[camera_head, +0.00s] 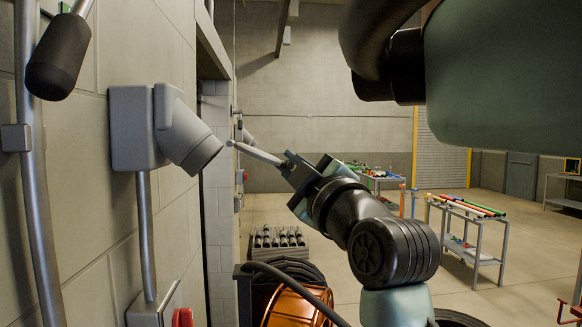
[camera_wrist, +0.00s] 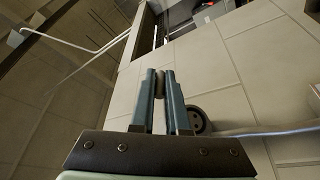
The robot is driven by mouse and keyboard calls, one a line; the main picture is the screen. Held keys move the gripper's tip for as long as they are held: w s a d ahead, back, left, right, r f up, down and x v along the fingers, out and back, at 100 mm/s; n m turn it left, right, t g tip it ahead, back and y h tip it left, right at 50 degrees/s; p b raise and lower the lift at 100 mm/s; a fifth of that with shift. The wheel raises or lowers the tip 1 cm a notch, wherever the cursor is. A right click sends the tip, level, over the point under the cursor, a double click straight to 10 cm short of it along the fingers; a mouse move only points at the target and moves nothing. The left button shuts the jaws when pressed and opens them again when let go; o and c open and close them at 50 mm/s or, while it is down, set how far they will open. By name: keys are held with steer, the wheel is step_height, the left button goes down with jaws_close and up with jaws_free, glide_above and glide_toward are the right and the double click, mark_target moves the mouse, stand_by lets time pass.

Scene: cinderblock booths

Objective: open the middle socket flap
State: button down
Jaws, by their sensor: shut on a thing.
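A grey angled socket (camera_head: 182,128) is fixed to the block wall at the left in the head view. Its front face is turned away there. My gripper (camera_head: 233,145) reaches in from the right, with its fingertips a little right of that socket in the picture. In the wrist view my gripper (camera_wrist: 160,84) is shut on a thin brownish-grey piece, which looks like the flap (camera_wrist: 160,82) seen edge-on. Just right of the fingers, a round dark socket face (camera_wrist: 198,120) with holes shows, partly hidden. I cannot tell for sure which socket it belongs to.
A dark-handled lever (camera_head: 58,55) stands at the near left, and a box with a red part (camera_head: 182,318) is low on the wall. Another grey fitting (camera_head: 245,136) is farther along. An orange cable reel (camera_head: 297,308) is below my arm. Tables (camera_head: 470,232) stand farther right.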

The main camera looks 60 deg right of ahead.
steer(key=shift+w+a, duration=0.1)
steer(key=shift+a, duration=0.05)
steer(key=c, duration=0.9)
jaws_free()
steer(key=b+v, duration=0.4)
steer(key=v, duration=0.9)
steer(key=shift+f+b, duration=0.1)
steer(key=shift+b, duration=0.25)
steer(key=shift+c, duration=0.3)
